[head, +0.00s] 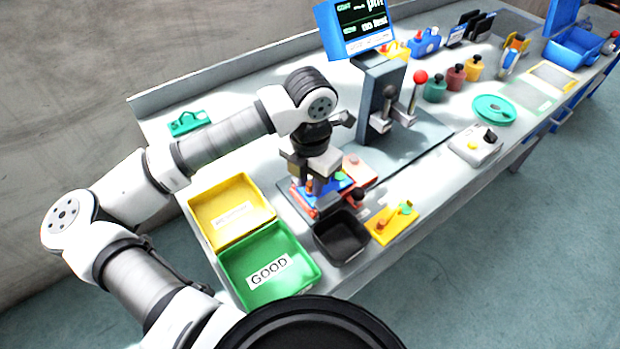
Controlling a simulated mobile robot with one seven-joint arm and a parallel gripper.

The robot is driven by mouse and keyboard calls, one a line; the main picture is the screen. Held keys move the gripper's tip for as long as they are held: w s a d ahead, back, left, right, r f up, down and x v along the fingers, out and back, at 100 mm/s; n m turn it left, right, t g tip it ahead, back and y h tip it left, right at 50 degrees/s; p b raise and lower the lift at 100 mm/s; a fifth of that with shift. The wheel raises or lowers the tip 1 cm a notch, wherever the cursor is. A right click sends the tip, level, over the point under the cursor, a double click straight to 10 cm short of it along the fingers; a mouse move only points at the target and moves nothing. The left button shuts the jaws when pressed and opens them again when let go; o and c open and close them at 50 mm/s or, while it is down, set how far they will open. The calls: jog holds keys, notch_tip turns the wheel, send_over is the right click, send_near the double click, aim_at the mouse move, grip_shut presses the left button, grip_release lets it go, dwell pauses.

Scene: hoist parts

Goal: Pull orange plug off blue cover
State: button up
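My gripper (317,187) points down over a red fixture (303,204) at the middle of the bench. A blue cover (343,184) shows just right of my fingers, partly hidden by them. My fingertips are low, close to the cover. I cannot tell whether they touch anything or hold the plug.
A black bin (341,252), a green GOOD tray (236,284) and a yellow tray (214,203) stand nearby. A yellow plate (391,225) lies right of the bin. A press with a red-knobbed lever (418,80) and a screen (357,25) stands behind to the right.

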jog(key=o, duration=0.3)
